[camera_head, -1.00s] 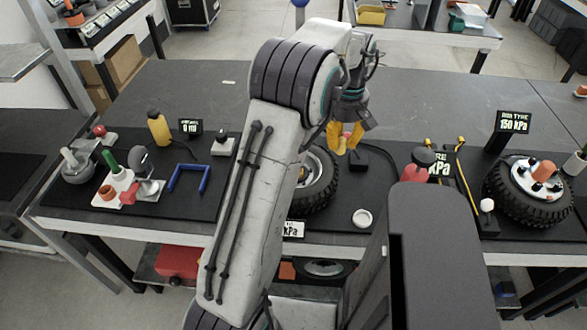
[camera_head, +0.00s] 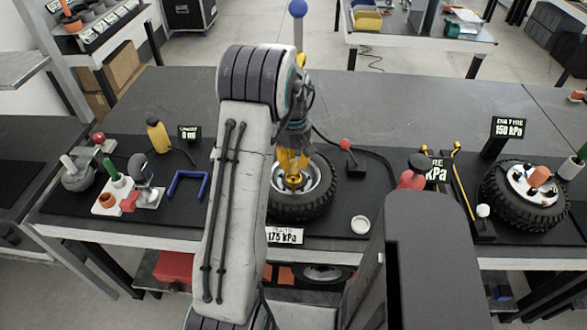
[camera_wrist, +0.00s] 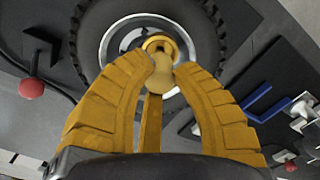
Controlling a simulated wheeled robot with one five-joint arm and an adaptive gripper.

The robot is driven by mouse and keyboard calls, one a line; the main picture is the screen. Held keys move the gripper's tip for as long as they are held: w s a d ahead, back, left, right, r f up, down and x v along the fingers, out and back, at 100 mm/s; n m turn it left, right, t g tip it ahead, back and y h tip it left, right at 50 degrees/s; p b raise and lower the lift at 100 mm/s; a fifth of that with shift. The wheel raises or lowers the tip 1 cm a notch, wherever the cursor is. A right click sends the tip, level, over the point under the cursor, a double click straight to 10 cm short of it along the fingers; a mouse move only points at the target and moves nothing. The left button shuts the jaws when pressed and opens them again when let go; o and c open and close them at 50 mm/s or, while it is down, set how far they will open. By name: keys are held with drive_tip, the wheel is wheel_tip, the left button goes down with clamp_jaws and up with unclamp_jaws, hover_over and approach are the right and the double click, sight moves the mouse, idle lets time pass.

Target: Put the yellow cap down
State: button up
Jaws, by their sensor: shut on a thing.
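My gripper (camera_head: 293,178) hangs over the hub of the middle tyre (camera_head: 318,205). Its yellow fingers (camera_wrist: 163,80) are shut on the small, dull yellow cap (camera_wrist: 163,72), seen between the fingertips in the wrist view. A brighter yellow ring (camera_wrist: 158,44) shows just beyond the cap, over the tyre's silver hub; whether the cap touches it I cannot tell. In the head view the fingers hide the cap. A round white dish (camera_head: 361,224) lies on the mat to the right of the tyre.
A red-knobbed device (camera_head: 345,146) stands behind and right of the tyre, with a dark hose. A display reading 175 kPa (camera_head: 284,236) is in front. Blue bracket (camera_head: 188,184) and yellow bottle (camera_head: 158,136) are left. Another tyre (camera_head: 525,200) is right. The table behind is clear.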

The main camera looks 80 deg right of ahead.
sight(294, 170)
drive_tip(key=shift+f, duration=1.55)
drive_tip(key=shift+f, duration=0.1)
drive_tip(key=shift+f, duration=0.15)
drive_tip(key=o, duration=0.8)
drive_tip(key=shift+c, duration=0.2)
drive_tip(key=shift+r, duration=0.2)
